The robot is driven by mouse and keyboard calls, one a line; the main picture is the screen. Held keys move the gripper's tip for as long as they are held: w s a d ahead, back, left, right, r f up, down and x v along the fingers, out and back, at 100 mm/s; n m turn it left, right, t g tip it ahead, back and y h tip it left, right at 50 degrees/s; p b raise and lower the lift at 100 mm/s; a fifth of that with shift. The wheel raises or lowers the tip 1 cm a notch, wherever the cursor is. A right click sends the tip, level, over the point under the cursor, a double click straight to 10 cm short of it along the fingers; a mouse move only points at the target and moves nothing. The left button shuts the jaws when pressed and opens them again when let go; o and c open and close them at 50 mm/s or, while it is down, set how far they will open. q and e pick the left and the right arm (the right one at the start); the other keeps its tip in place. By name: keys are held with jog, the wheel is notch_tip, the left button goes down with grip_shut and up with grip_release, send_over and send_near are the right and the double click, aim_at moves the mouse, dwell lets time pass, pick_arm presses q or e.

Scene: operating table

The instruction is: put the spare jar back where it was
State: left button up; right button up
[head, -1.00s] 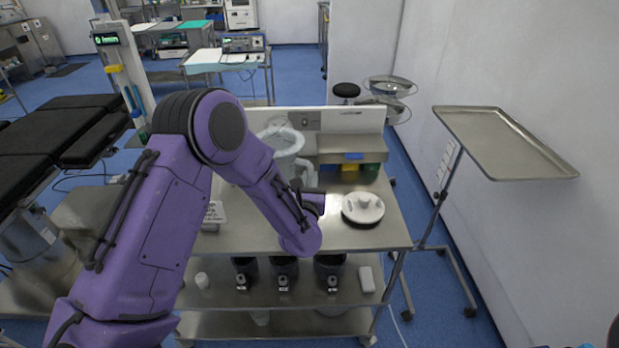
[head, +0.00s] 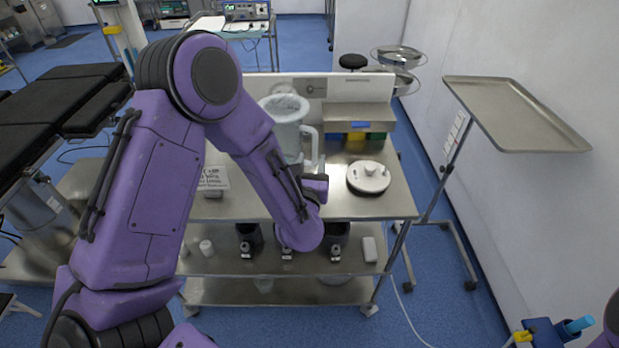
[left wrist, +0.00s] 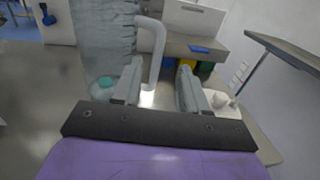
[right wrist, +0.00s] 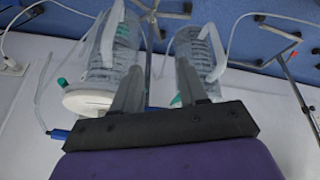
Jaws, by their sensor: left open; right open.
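A clear, ribbed, lidless jar (head: 286,109) with a pale handle (head: 311,143) stands upright on the steel cart's top. It fills the upper left of the left wrist view (left wrist: 103,45). A white round lid (head: 369,178) lies on the cart to its right. My left gripper (left wrist: 157,72) is open; the handle (left wrist: 157,45) shows between its fingers, contact unclear. In the head view my arm hides part of the jar's base. My right gripper (right wrist: 159,68) is open and empty. Beyond it are two more clear jars, one with a white lid (right wrist: 90,103), the other at right (right wrist: 197,48).
The steel cart (head: 345,209) has dark holders (head: 249,238) below its top. A small sign (head: 213,177) stands left on it, and coloured bins (head: 357,137) at its back right. A steel tray stand (head: 520,110) is to the right. A blue device (head: 553,332) is at bottom right.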

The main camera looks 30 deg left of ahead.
pick_arm(q)
jog(key=b+v, duration=0.1)
jog(key=v, duration=0.4)
jog(key=s+f+m+g+h, duration=0.1)
jog(key=s+f+m+g, duration=0.1)
jog(key=s+f+m, duration=0.35)
jog(key=s+a+f+m+g+h, duration=0.1)
jog(key=s+f+m+g, duration=0.2)
jog(key=f+m, duration=0.55)
jog(key=s+f+m+g+h, duration=0.1)
jog(key=s+f+m+g, duration=0.1)
jog(key=s+f+m, duration=0.35)
jog(key=s+a+f+m+g, duration=0.2)
jog(key=s+f+m+g, duration=0.4)
jog(key=s+f+m, duration=0.5)
jog(key=s+m, duration=0.3)
jog(key=shift+a+h, duration=0.15)
jog(key=shift+h, duration=0.15)
